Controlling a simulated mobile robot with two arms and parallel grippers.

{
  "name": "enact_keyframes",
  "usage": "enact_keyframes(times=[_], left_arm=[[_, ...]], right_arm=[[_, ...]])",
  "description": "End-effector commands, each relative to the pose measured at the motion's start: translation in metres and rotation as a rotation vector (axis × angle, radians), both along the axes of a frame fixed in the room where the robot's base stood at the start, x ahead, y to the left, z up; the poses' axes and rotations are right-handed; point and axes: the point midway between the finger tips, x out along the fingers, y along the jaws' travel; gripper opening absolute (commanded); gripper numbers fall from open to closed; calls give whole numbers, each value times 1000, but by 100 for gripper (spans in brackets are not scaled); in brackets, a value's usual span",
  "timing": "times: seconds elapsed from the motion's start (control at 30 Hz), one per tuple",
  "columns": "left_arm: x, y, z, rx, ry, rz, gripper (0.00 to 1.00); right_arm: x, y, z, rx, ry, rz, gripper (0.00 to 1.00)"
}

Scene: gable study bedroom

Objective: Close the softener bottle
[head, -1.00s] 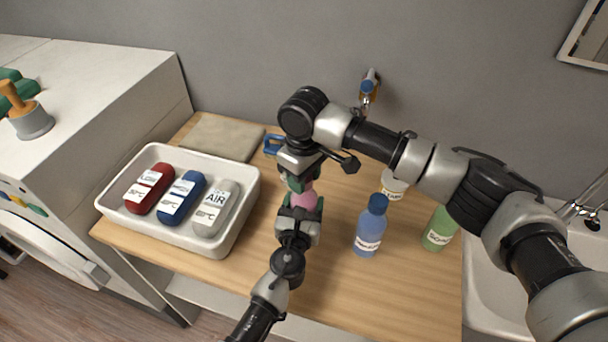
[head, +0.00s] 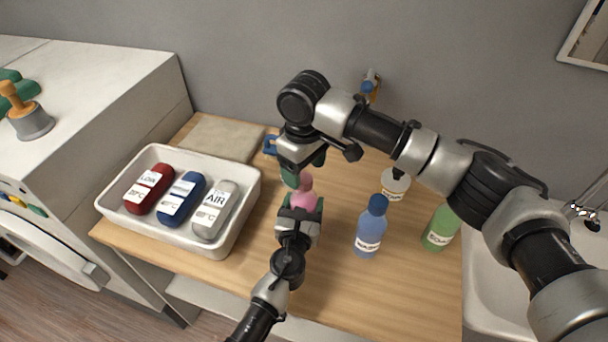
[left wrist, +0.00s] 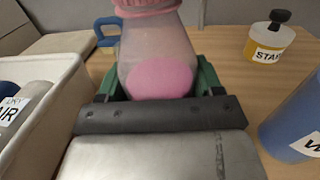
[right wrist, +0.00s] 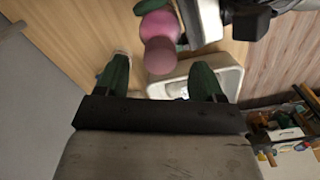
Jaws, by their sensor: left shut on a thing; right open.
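The softener bottle (head: 305,202), pale and see-through with pink liquid inside, stands in the middle of the wooden counter. Its pink cap (head: 306,183) sits on the neck; I cannot tell how tightly. In the left wrist view the bottle (left wrist: 158,60) is between the green fingers, with the cap's lower edge (left wrist: 147,6) at the top. My left gripper (head: 300,212) is shut on the bottle's body. My right gripper (head: 305,170) is open just above and behind the cap, its green fingers apart. In the right wrist view the cap (right wrist: 160,55) shows beyond the empty fingers.
A white tray (head: 243,215) with red, blue and grey bottles is at left. A blue bottle (head: 370,232), a starch jar (head: 394,188) and a green bottle (head: 440,228) stand at right. A folded cloth (head: 222,138) and a blue handle (head: 270,145) lie behind.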

Motion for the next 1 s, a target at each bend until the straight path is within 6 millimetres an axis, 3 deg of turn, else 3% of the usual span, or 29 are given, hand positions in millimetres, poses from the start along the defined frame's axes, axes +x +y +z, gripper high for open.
enact_keyframes(times=[0.2, 0.4, 0.83, 0.87, 1.0], left_arm=[[0, 0, 0, 1, -1, 0, 0], [0, 0, 0, 1, 0, 0, 0], [0, 0, 0, 1, 0, 0, 0], [0, 0, 0, 1, 0, 0, 70], [0, 0, 0, 1, 0, 0, 92]], right_arm=[[1, 1, 49, 2, -3, 2, 68], [1, 0, 80, 1, -2, 1, 68], [0, 0, 90, 1, -1, 1, 68], [0, 0, 90, 1, -1, 1, 68], [0, 0, 90, 1, -1, 1, 68]])
